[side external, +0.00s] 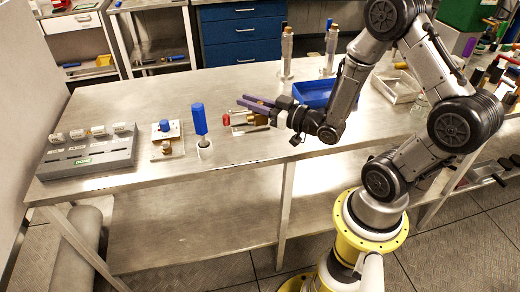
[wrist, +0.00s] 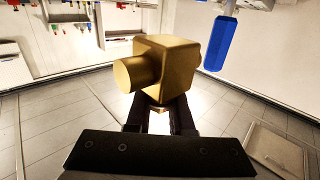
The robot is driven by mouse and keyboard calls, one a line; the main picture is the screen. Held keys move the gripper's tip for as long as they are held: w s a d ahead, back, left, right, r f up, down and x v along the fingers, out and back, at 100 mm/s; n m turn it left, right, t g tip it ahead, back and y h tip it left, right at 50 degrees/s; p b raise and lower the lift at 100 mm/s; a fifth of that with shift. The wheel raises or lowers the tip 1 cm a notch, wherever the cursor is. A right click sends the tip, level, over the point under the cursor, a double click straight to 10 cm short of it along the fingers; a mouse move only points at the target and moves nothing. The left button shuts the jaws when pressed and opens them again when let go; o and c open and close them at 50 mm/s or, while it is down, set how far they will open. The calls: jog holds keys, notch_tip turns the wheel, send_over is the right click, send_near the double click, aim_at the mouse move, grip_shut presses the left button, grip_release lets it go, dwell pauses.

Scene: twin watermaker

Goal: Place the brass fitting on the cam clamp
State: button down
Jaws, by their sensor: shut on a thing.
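The brass fitting (wrist: 170,65), a block with a round stub on its left side, is between the fingers of my gripper (wrist: 160,112) in the wrist view. In the side view my gripper (side external: 250,107) is shut on it above the metal bench, pointing left. I cannot tell for sure which piece is the cam clamp. A pale plate (side external: 160,154) with a blue knob and a brownish round piece lies to the left. An upright blue handle (side external: 199,119) on a pale round base stands between plate and gripper; it also shows in the wrist view (wrist: 220,43).
A small red part (side external: 226,120) shows near my gripper. A blue tray (side external: 314,93) and metal posts (side external: 287,52) are behind my arm. The bench front is clear.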

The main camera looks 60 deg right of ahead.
notch_tip(320, 180, down, 10)
jog(key=shift+r, duration=0.2)
dwell(0.4)
jog(key=shift+f, duration=0.15)
jog(key=c, duration=0.8)
grip_release()
jog(key=shift+f, duration=0.1)
jog(key=shift+s, duration=0.1)
jog(key=s, duration=0.6)
jog(key=shift+s+d, duration=0.1)
jog(key=shift+s, duration=0.05)
jog(key=shift+o, duration=0.5)
jog(key=shift+s, duration=0.5)
